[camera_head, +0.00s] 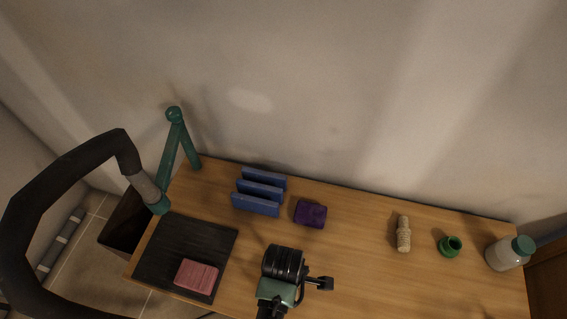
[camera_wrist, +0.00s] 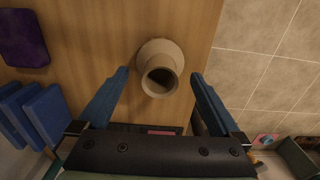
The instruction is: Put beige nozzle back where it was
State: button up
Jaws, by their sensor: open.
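The beige nozzle (camera_wrist: 160,58) stands on the wooden table in the wrist view, its round dark opening facing my camera. My gripper (camera_wrist: 160,75) is open, with one blue finger on each side of the nozzle and a visible gap on both sides. I cannot tell how high the fingertips are above the table. In the head view my arm's wrist (camera_head: 284,270) is over the front of the table, and the nozzle is hidden there.
A blue rack (camera_head: 260,191) and purple block (camera_head: 310,213) stand toward the wall. A pink block (camera_head: 197,276) lies on a black mat (camera_head: 160,250) at left. A cork-coloured object (camera_head: 403,234), green ring (camera_head: 450,246) and jar (camera_head: 505,255) are at right. The table's edge is near the nozzle.

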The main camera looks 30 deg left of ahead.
notch_tip(320, 180, up, 8)
dwell(0.4)
